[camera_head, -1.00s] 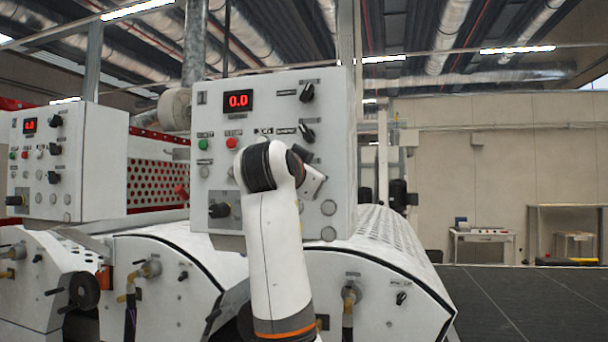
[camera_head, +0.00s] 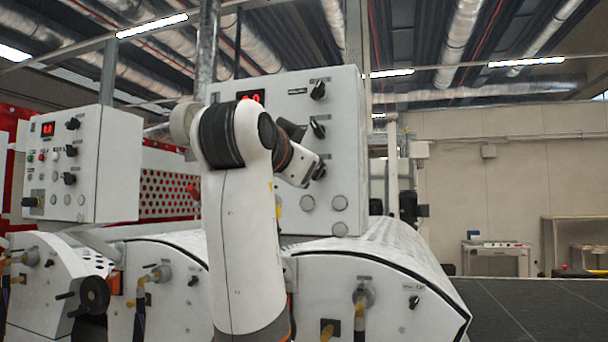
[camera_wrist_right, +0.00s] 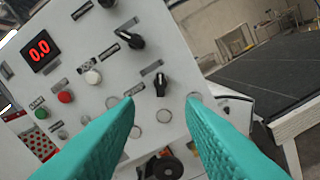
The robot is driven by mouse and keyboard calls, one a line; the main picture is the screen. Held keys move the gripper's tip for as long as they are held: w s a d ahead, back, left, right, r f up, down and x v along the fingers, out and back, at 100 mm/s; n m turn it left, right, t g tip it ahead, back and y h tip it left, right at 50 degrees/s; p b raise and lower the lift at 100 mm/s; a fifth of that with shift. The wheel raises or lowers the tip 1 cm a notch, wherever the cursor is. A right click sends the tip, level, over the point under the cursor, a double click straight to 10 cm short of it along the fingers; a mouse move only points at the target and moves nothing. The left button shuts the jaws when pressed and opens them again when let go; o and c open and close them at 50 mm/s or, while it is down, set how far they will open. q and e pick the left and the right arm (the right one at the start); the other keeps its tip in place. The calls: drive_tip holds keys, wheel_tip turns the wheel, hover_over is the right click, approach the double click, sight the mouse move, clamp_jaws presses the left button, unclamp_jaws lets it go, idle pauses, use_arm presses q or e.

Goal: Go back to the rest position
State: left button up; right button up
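The white control panel (camera_head: 340,110) stands in the middle of the head view, with my arm covering much of its front. In the right wrist view the panel (camera_wrist_right: 110,80) is tilted, showing a red 0.0 display (camera_wrist_right: 39,51), a black rotary knob (camera_wrist_right: 130,39), a lower knob (camera_wrist_right: 161,84), a red button (camera_wrist_right: 66,97) and a green button (camera_wrist_right: 40,114). My right gripper (camera_wrist_right: 159,99) has two teal fingers spread apart with nothing between them. It is apart from the panel. My left gripper is in neither view.
A second white panel (camera_head: 105,150) stands at the left. White rounded machine covers (camera_head: 390,285) lie below the panels. A black handwheel (camera_head: 94,294) sticks out at lower left.

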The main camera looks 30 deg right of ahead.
drive_tip(key=shift+s+a, duration=0.25)
idle(0.3)
